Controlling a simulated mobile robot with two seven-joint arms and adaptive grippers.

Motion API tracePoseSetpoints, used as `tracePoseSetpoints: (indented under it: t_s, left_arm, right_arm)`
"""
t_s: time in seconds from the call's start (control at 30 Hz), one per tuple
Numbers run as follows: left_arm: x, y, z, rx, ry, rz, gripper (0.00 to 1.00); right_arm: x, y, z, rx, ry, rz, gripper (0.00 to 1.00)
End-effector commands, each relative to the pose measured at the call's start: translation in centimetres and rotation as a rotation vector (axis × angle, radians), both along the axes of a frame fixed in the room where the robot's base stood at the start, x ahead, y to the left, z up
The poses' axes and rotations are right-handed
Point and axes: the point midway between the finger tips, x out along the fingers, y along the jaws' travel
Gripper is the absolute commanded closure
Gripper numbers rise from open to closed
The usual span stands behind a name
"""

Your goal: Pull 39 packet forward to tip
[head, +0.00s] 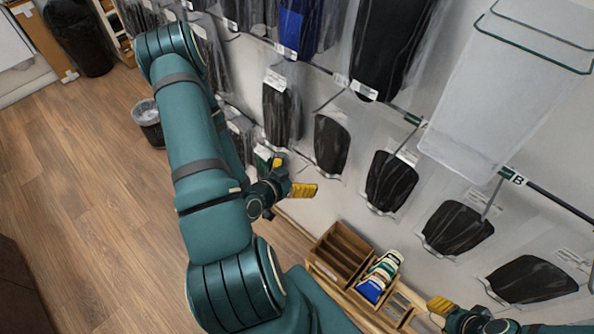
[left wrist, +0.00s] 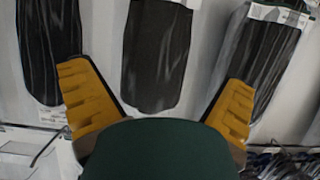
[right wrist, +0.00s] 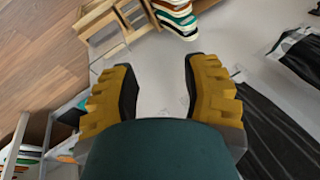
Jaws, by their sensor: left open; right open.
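Black insole packets in clear bags hang on hooks along the wall, among them one at the middle (head: 332,145), one right of it (head: 390,182) and one further right (head: 456,228). I cannot read which is the 39 packet. My left gripper (head: 293,178) is open and empty beside the hanging packets. In the left wrist view a dark packet (left wrist: 157,55) hangs ahead between its spread fingers, with one packet (left wrist: 50,50) to the left and one (left wrist: 257,60) to the right. My right gripper (right wrist: 162,85) is open and empty near the lower right of the head view, partly cut off.
A wooden divided box (head: 340,252) and a stack of colored insoles (head: 378,277) stand below the packets. A clear tray-like panel (head: 500,90) juts from the wall at upper right. A bin (head: 148,122) stands on the open wooden floor at left.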

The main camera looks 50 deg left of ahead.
Motion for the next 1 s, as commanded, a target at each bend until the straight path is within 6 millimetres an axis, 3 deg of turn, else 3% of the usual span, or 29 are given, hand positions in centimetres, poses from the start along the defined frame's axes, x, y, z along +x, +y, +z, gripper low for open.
tracePoseSetpoints:
  t_s: [0.37,1.0]
  left_arm:
    - [0.4,0.0,-0.4,-0.001,0.000,-0.002,0.00]
    - [5.3,0.5,-2.7,0.000,0.000,-0.002,0.00]
  right_arm:
    - [0.0,0.0,-0.7,-0.001,0.001,0.000,0.53]
    - [-1.4,0.4,-8.1,0.001,0.033,0.025,0.53]
